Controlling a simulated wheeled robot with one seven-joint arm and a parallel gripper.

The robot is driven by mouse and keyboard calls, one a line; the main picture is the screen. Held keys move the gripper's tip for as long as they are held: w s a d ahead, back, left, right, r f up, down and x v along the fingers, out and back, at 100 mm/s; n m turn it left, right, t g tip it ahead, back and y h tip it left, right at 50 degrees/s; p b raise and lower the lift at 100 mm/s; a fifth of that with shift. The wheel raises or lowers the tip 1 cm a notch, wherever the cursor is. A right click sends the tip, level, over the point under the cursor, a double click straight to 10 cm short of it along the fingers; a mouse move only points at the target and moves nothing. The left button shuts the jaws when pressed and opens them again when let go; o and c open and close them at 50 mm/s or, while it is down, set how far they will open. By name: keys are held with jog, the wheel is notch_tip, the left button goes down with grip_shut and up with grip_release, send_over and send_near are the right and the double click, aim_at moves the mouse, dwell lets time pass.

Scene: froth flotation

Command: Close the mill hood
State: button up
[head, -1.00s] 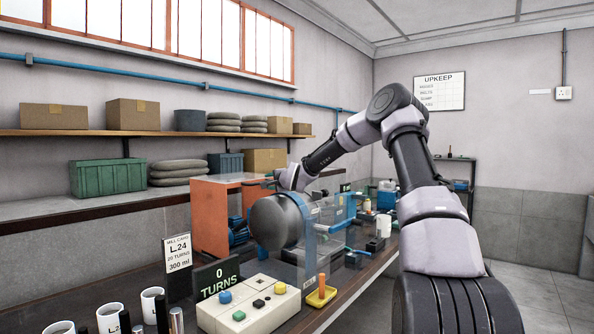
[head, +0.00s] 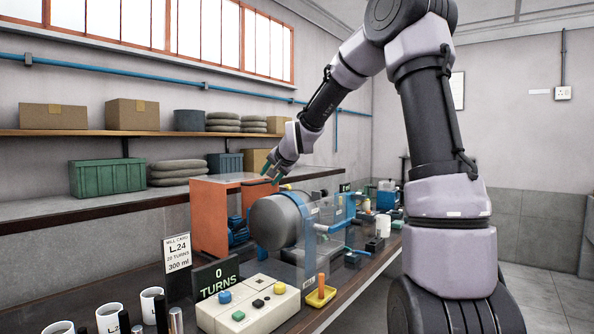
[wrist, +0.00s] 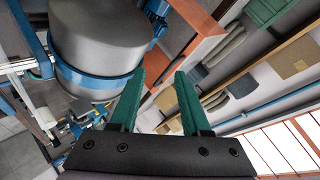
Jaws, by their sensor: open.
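The mill's grey drum (head: 275,222) lies on its side on the bench, beside an orange housing (head: 208,215). Clear hood panels stand around it, with one upright pane (head: 312,245) in front and a glassy sheet at the top. A dark bar (head: 258,183), perhaps the hood's handle, shows near the top edge. How far the hood stands open is hard to tell. My gripper (head: 276,174) points down above the drum, near that bar. In the wrist view its green fingers (wrist: 161,95) are apart with nothing between them; the drum (wrist: 100,40) is at upper left.
A button box (head: 255,303), a turns sign (head: 217,278) and a mill card (head: 178,252) stand at the bench front. White mugs (head: 108,316) are at lower left. A yellow tray (head: 320,296) sits right of the box. A loaded shelf (head: 150,133) runs along the wall.

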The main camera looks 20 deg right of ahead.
jog(key=s+d+r+n+g+h, duration=0.1)
jog(key=s+d+r, duration=0.1)
jog(key=s, duration=0.7)
jog(key=s+d+r+n+g, duration=0.1)
jog(key=s, duration=0.8)
jog(key=shift+s+d+r+h, duration=0.25)
jog(key=shift+d+r+h, duration=0.15)
